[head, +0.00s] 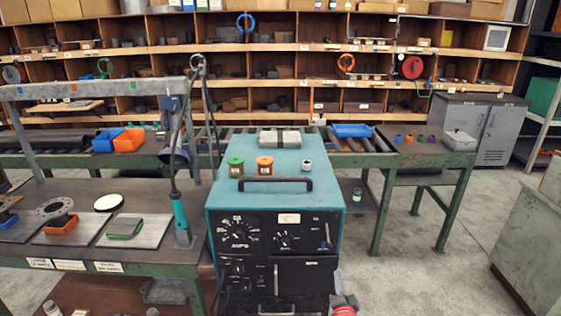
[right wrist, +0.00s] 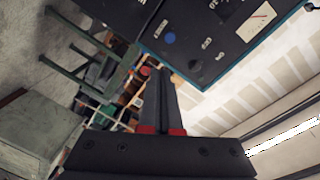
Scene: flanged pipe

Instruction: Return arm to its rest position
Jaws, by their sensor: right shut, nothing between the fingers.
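My right gripper (head: 343,305) shows only in part at the bottom edge of the head view, in front of the right side of the teal welding machine (head: 300,190). In the right wrist view the two dark fingers of my right gripper (right wrist: 161,76) lie together with nothing between them. The machine's black panel (right wrist: 205,35) shows tilted at the top of that view, apart from the fingers as far as I can tell. My left gripper is in neither view.
A roller conveyor and green table (head: 425,157) stand behind. A grey cabinet (head: 540,235) is at right. Floor between them is clear.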

